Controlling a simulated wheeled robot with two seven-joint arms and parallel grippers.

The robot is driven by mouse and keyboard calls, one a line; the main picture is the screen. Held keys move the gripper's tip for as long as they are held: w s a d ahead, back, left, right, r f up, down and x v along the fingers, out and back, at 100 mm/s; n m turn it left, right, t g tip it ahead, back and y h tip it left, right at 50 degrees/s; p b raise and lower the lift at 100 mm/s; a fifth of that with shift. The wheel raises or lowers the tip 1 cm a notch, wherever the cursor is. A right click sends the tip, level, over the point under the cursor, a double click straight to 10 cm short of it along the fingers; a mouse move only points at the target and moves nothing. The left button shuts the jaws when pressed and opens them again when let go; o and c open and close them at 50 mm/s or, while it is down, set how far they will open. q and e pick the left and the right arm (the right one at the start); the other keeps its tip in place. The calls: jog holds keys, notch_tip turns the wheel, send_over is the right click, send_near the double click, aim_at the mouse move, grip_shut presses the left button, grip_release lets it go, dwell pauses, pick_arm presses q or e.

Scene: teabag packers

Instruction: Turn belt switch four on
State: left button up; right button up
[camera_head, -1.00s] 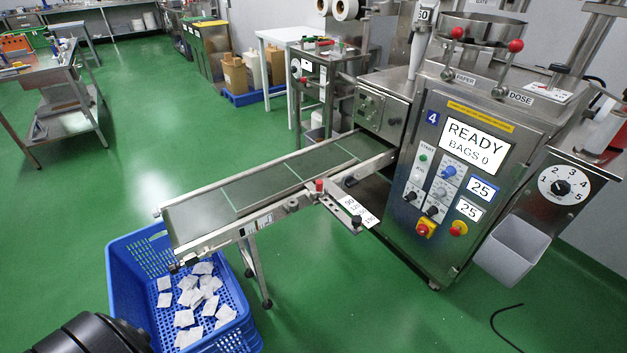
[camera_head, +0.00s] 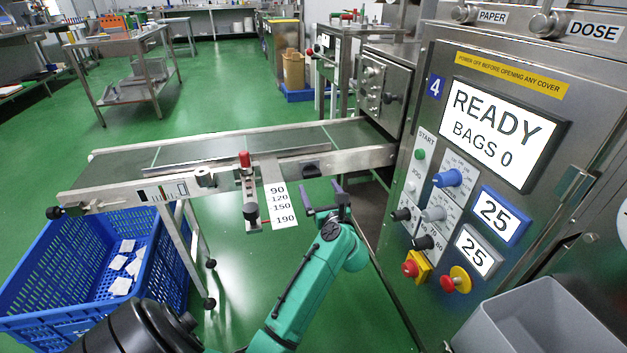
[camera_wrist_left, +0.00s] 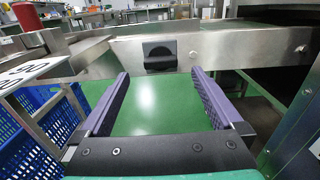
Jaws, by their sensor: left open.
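In the left wrist view the switch (camera_wrist_left: 160,54) is a dark knob on a dark plate, centred ahead between the fingertips. Its on or off position cannot be read. My left gripper (camera_head: 322,190) is open and empty, just below and in front of the switch, apart from it. In the wrist view its two purple fingers (camera_wrist_left: 160,74) are spread wide. My right gripper is not in view.
The conveyor belt (camera_head: 240,142) runs left from the machine above a blue crate (camera_head: 165,260) with white teabags. A red-topped guide clamp with a number scale (camera_head: 280,205) juts out left of my gripper. The machine panel, reading READY, BAGS 0 (camera_head: 500,128), stands on the right.

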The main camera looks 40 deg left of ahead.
aim_at(313, 175)
pick_arm(q)
jog(key=x, duration=0.5)
jog(key=shift+w+a+b, duration=0.2)
jog(key=shift+a+b, duration=0.05)
jog(key=shift+b, duration=0.15)
jog(key=shift+w+a, duration=0.2)
jog(key=shift+a, duration=0.15)
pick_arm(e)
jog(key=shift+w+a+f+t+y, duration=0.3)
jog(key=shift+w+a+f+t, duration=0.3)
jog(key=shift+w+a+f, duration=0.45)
